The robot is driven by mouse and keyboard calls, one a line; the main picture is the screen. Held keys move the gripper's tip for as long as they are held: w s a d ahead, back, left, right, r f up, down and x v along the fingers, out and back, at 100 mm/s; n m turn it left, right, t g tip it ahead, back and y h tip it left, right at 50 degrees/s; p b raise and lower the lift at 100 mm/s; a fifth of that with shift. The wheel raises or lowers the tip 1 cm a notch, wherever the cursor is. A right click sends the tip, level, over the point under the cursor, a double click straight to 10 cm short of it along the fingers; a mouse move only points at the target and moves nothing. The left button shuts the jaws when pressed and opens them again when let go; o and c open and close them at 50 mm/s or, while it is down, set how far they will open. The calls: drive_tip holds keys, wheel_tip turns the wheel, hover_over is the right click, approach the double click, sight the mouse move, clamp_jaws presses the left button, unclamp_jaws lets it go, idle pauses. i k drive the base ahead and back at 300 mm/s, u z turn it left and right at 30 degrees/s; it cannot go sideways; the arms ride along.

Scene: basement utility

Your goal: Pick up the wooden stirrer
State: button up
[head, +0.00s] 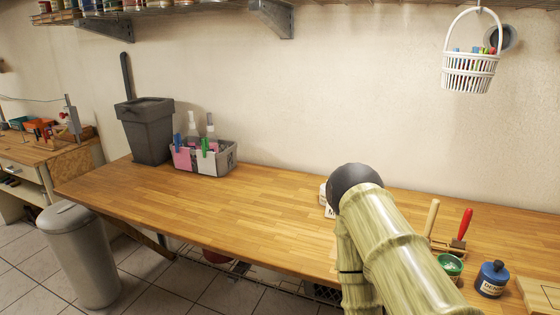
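A pale wooden stick (432,218), upright and slightly tilted, shows just to the right of my arm near the back of the wooden workbench (270,220). It may be the wooden stirrer, but I cannot tell for sure, and its lower end is partly hidden by my arm. My arm crosses the right half of the head view, over the bench, and hides part of the bench behind it. My gripper is not in view.
A red-handled tool (464,226), a green-rimmed can (450,265) and a dark blue jar (492,279) stand right of my arm. A grey bin (147,130) and a caddy with bottles (225,160) stand at the back left. The bench's middle is clear.

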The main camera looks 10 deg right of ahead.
sight(435, 205)
drive_tip(key=z, duration=1.3)
